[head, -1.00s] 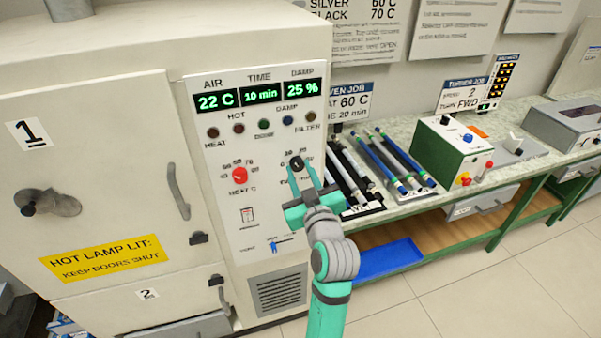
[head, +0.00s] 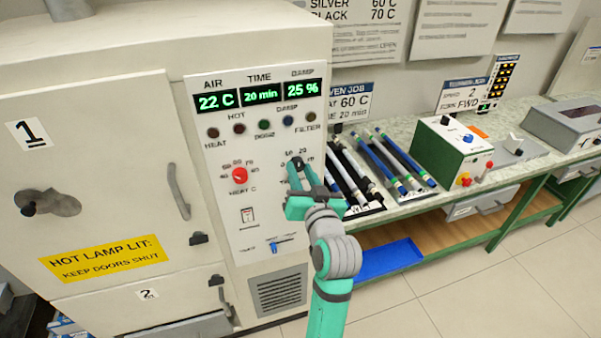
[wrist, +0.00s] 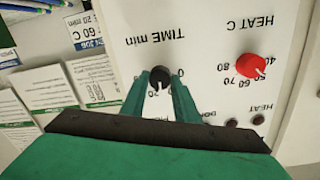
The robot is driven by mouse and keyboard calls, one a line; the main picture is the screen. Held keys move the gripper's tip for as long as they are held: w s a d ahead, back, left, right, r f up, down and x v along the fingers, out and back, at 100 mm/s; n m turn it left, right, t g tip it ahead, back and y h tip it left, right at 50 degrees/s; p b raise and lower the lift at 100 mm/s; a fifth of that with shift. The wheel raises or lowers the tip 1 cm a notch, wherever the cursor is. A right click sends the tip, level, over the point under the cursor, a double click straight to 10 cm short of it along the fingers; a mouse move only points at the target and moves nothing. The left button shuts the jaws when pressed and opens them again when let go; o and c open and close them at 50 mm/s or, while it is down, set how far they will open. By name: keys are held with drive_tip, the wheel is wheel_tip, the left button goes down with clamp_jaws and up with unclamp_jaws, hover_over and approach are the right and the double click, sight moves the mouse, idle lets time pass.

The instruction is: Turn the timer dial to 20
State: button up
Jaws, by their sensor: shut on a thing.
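The black timer dial (wrist: 159,78) shows in the wrist view under the upside-down label "TIME min". In the head view the dial (head: 297,161) sits on the oven's white control panel (head: 225,160), partly hidden by my gripper. My gripper (head: 299,172) is shut on the dial, one teal finger on each side, and in the wrist view its fingertips (wrist: 160,80) reach the panel around the knob. The TIME display (head: 261,95) reads 20 min in green. A number 20 shows just above the dial in the head view.
The red HEAT C knob (head: 240,175) is left of the dial, with a row of small lamps above. Racks of rods (head: 385,160) and a green control box (head: 452,148) stand on the bench at right.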

drive_tip(key=m, duration=0.4)
drive_tip(key=shift+m, duration=0.6)
drive_tip(key=o, duration=1.1)
drive_tip(key=shift+c, duration=0.2)
drive_tip(key=v, duration=1)
drive_tip(key=shift+s, duration=0.4)
drive_tip(key=shift+d, duration=0.15)
